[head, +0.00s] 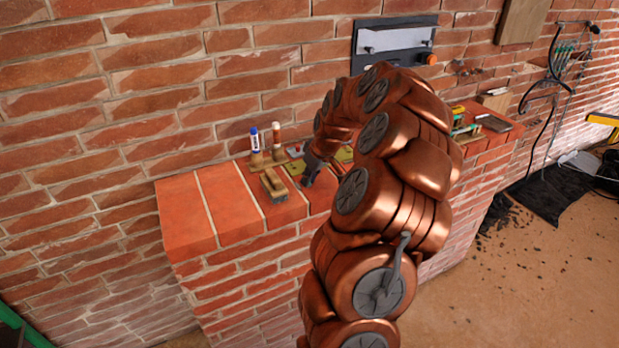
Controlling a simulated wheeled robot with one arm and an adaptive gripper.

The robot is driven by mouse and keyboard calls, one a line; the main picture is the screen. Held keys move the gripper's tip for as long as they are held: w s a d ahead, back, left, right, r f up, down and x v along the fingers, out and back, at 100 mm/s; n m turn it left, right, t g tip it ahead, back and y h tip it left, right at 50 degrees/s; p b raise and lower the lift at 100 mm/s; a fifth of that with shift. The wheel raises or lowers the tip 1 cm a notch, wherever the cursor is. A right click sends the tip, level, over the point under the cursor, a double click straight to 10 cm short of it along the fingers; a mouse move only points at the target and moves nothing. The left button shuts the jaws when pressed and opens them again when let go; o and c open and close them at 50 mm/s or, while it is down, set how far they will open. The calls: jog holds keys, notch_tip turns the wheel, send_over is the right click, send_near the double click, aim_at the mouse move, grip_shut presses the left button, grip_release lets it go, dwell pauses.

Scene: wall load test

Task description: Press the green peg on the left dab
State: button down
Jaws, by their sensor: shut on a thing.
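My gripper (310,172) is small and dark in the head view, low over the brick ledge (228,198) beside the wooden block. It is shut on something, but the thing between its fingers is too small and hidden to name. I cannot make out a green peg. I cannot make out the left dab either; my copper-coloured arm covers part of the ledge and the wall behind it.
A wooden block (273,185) lies at the ledge's front. A dark panel (394,44) with an orange knob (428,59) is on the wall. The ledge's left end is clear.

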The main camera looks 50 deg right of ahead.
jog(key=c, duration=1.1)
grip_release()
jog(key=shift+o, duration=1.4)
jog(key=shift+r, duration=0.1)
jog(key=shift+r, duration=2.9)
